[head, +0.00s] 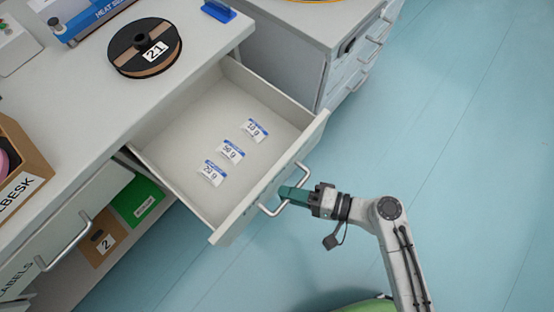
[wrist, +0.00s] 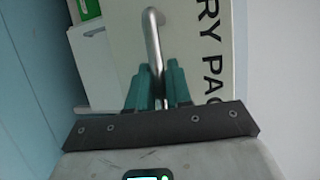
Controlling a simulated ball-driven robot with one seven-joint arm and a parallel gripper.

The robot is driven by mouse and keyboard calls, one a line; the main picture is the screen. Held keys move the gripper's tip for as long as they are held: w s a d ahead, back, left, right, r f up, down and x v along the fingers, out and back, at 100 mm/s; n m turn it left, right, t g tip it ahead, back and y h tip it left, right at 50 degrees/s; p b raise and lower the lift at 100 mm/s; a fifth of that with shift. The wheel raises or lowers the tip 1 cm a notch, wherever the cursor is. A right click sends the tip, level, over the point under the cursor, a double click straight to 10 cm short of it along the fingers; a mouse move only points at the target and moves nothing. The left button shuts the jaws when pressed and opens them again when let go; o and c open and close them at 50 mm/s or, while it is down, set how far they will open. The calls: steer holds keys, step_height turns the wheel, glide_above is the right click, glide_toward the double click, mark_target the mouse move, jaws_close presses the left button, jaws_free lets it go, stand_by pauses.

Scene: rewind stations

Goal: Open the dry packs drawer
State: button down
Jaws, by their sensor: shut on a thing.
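The dry packs drawer (head: 170,172) stands pulled well out of the bench in the head view, with several small white-and-blue packs (head: 230,151) lying on its floor. Its front shows part of the lettering "DRY PAC" (wrist: 209,45) in the wrist view. My gripper (head: 287,194) is at the drawer front, its teal fingers shut on the metal bar handle (head: 268,209). In the wrist view the handle (wrist: 153,40) runs down between the two fingers (wrist: 158,90).
A labels drawer (head: 20,262) with its own handle is at the lower left, beside a shelf with a green box (head: 137,200) and a brown box (head: 103,240). A black spool (head: 145,62) marked 21 sits on the bench top. The blue floor to the right is clear.

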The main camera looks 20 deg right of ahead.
steer(key=shift+s+d, duration=0.4)
steer(key=shift+s, duration=0.15)
steer(key=c, duration=1.1)
jaws_free()
steer(key=v, duration=1)
steer(key=shift+s+d+r, duration=0.1)
steer(key=shift+s+d, duration=0.1)
steer(key=shift+d, duration=0.15)
